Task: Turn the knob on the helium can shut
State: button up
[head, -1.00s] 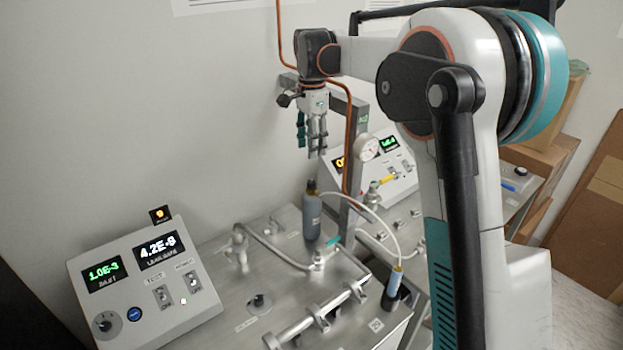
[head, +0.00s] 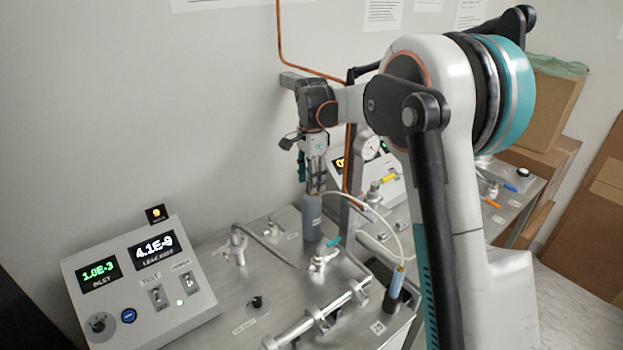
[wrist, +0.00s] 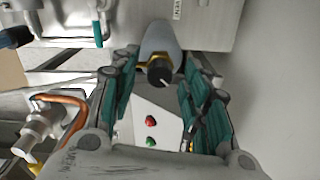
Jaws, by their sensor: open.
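The helium can is a grey cylinder (head: 312,218) standing upright on the steel bench top, towards the back by the wall. Its black knob (wrist: 160,72) with a white mark and a brass collar shows in the wrist view, at the top of the can. My gripper (head: 316,188) points down right above the can in the head view, and its fingers hide the knob there. In the wrist view my gripper (wrist: 158,78) is open, with teal-padded fingers left and right of the knob. I cannot tell whether the fingers touch it.
A control box (head: 140,280) with lit readouts stands at the front left. A copper pipe (head: 279,40) and a pressure gauge (head: 368,147) are close behind my gripper.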

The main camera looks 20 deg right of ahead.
grip_shut()
jog(key=shift+n, duration=0.3)
jog(key=n+p, duration=0.1)
jog(key=n, duration=0.2)
jog(key=shift+r+n, duration=0.1)
jog(key=shift+n, duration=0.2)
jog(key=n+p, duration=0.1)
jog(key=n, duration=0.3)
jog(key=n+p, duration=0.1)
jog(key=n, duration=0.8)
jog(key=shift+n, duration=0.3)
